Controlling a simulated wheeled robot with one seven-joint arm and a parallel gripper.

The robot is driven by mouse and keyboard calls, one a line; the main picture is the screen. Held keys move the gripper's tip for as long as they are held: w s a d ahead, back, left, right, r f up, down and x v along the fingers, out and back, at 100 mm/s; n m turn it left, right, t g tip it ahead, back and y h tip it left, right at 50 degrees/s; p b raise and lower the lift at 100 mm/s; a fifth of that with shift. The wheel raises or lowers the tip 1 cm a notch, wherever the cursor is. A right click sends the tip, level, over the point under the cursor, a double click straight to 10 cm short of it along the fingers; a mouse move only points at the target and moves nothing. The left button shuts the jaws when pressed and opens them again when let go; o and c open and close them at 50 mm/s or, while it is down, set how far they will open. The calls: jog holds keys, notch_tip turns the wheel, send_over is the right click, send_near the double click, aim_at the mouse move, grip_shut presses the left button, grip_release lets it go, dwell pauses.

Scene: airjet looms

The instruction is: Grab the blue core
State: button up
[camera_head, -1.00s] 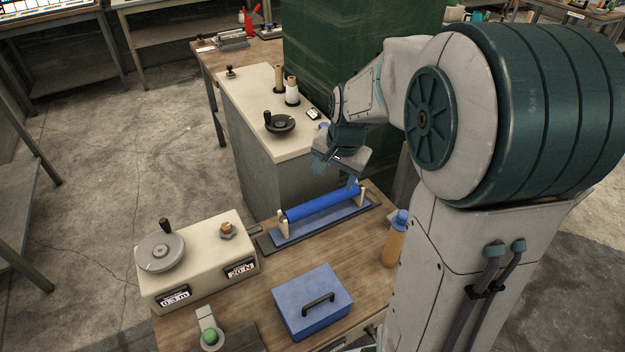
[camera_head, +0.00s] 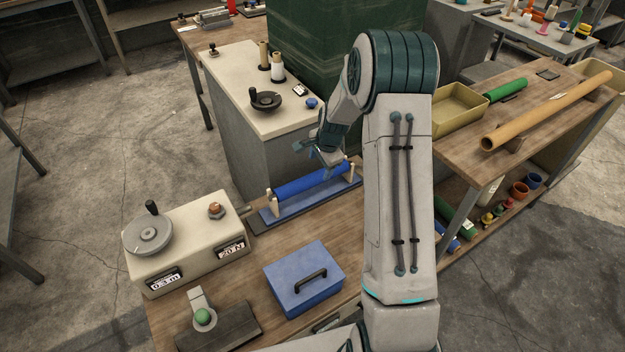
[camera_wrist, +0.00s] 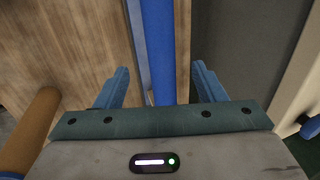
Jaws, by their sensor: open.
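The blue core (camera_head: 310,180) is a long blue cylinder lying across pale end supports on a blue and dark base (camera_head: 290,212) on the wooden bench. In the wrist view the blue core (camera_wrist: 158,50) runs up the middle, between and beyond my two fingers. My gripper (camera_head: 322,165) hangs above the far half of the core. In the wrist view my gripper (camera_wrist: 158,85) is open, with one finger on each side of the core and nothing held. I cannot tell the exact height between fingertips and core.
A blue box with a black handle (camera_head: 304,280) and a cream machine with a crank wheel (camera_head: 190,245) stand nearer on the bench. A cream cabinet (camera_head: 250,110) stands behind. Bare wood (camera_head: 240,280) lies between.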

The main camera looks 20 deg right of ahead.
aim_at(313, 176)
jog(key=x, duration=0.2)
jog(key=shift+w+f, duration=0.1)
jog(key=shift+f, duration=0.15)
jog(key=f, duration=0.1)
jog(key=a+f, duration=0.1)
jog(key=w+f+p, duration=0.1)
jog(key=f, duration=0.1)
jog(key=shift+a, duration=0.2)
jog(key=shift+w+f, duration=0.15)
jog(key=shift+f, duration=0.4)
jog(key=c, duration=1.2)
